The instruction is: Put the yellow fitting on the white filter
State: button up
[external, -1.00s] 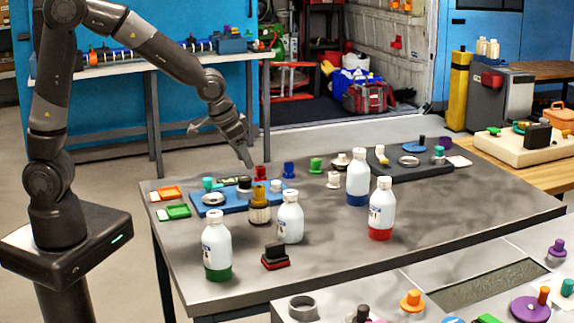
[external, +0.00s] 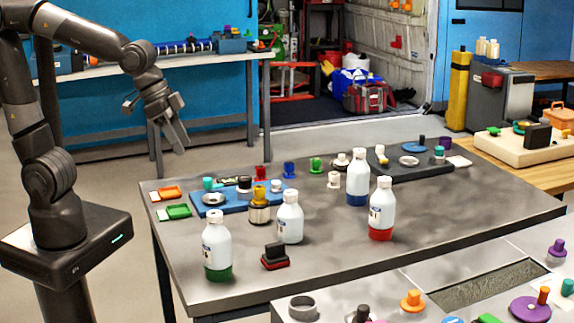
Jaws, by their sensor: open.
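A yellow fitting (external: 259,193) sits upright on top of a short, pale cylindrical filter (external: 259,214), which I take to be the white filter. They stand at the front edge of the blue tray, left of a white bottle. The exact seating between the two is too small to tell. My gripper (external: 178,148) is open and empty, in the air beyond the table's far left edge, well apart from the fitting and filter.
White bottles with green (external: 217,247), blue (external: 357,178) and red (external: 380,210) bases stand on the grey table. A blue tray (external: 232,206) and a dark tray (external: 420,170) hold small parts. A black and red block (external: 275,256) lies near the front. The table's right part is clear.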

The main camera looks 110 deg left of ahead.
jog(key=s+d+r+m+h, duration=0.1)
jog(key=s+d+m, duration=0.3)
jog(key=s+d, duration=0.6)
jog(key=shift+d+r+t, duration=0.4)
jog(key=shift+d, duration=0.1)
